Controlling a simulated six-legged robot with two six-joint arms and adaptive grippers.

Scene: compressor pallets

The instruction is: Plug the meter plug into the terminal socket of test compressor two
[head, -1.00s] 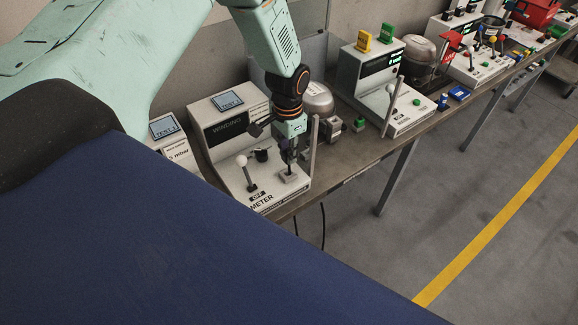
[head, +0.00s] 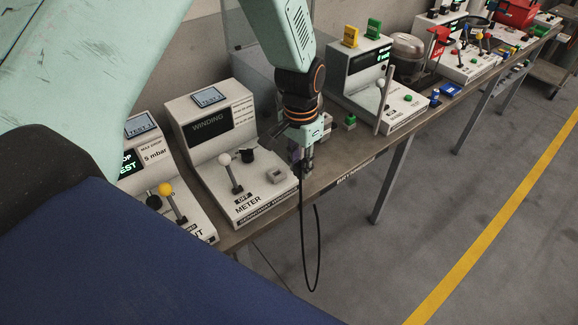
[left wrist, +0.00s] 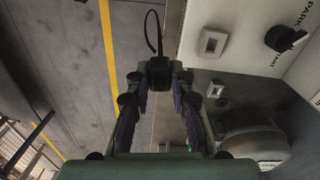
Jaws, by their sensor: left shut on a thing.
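My left gripper (head: 304,166) is shut on the black meter plug, held above the bench's front edge, just right of the winding meter (head: 215,135). In the left wrist view the plug (left wrist: 158,71) sits between the two fingertips, its black cable looping away. In the head view the cable (head: 316,250) hangs below the bench edge. The grey plug holder (head: 276,176) on the meter is empty; it also shows in the left wrist view (left wrist: 212,42). A compressor is mostly hidden behind my gripper; a dark rounded form in the left wrist view (left wrist: 252,142) may be it. I cannot make out its terminal socket. My right gripper is out of view.
A white-knobbed lever (head: 231,172) stands on the meter. A pressure test unit (head: 150,165) is to its left. To the right are a green-buttoned block (head: 349,121) and another test unit (head: 385,100) with a tall upright lever. The floor in front of the bench (head: 340,182) is clear.

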